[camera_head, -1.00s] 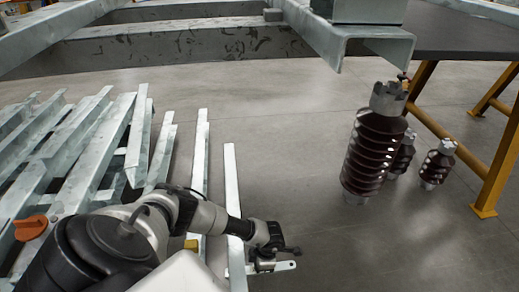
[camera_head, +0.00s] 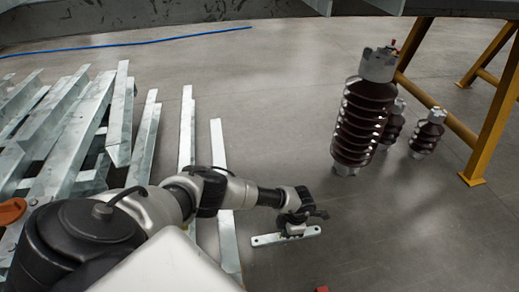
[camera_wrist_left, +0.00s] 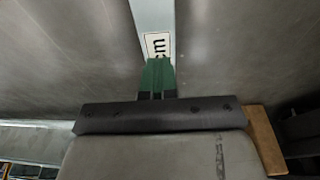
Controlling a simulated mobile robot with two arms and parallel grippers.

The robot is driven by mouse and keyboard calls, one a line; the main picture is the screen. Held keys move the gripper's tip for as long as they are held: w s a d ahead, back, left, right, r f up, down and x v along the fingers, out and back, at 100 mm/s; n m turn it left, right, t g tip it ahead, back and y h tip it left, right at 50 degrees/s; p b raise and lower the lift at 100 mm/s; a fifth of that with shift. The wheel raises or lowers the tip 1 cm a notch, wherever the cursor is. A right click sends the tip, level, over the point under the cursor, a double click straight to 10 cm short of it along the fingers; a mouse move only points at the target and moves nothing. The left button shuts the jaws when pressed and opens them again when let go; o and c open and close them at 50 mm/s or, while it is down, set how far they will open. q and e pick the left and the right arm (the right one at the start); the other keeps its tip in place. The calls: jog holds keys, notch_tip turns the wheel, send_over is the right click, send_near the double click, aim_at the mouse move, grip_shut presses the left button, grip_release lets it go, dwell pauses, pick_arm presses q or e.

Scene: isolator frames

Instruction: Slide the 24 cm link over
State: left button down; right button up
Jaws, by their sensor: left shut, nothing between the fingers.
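The 24 cm link (camera_head: 266,240) is a short flat galvanized strip with a hole near each end. It lies on the grey floor just right of a long flat bar, with a small gap between them. My left gripper (camera_head: 294,231) is over the right half of the link, fingers pointing down. In the left wrist view the green fingertips (camera_wrist_left: 157,76) are together and meet the link (camera_wrist_left: 153,18) at its white label, where "cm" is readable. I cannot tell how firmly they touch it. My right gripper is not in view.
Long galvanized bars (camera_head: 222,180) and angle profiles (camera_head: 62,130) lie to the left. Brown ribbed insulators (camera_head: 361,120) stand at the back right by a yellow table leg (camera_head: 492,130). A small red object (camera_head: 322,289) shows at the bottom edge. Floor right of the link is clear.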

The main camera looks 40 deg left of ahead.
aim_at(317, 231)
pick_arm(q)
jog(key=shift+s+d+r+p, duration=0.25)
jog(key=shift+d+p, duration=0.15)
jog(key=shift+d, duration=0.1)
jog(key=shift+w+a, duration=0.1)
jog(key=shift+w+d, duration=0.15)
jog(key=shift+d, duration=0.05)
jog(key=w+d, duration=0.1)
jog(key=w, duration=0.1)
jog(key=w+d, duration=0.2)
jog(key=shift+w+d, duration=0.1)
jog(key=w+d+b, duration=0.1)
jog(key=w, duration=0.1)
jog(key=w+d+b, duration=0.2)
jog(key=shift+f, duration=0.15)
jog(key=shift+w+d+r+b, duration=0.25)
jog(key=shift+w+d+b, duration=0.15)
jog(key=shift+w+b, duration=0.1)
jog(key=shift+s, duration=0.1)
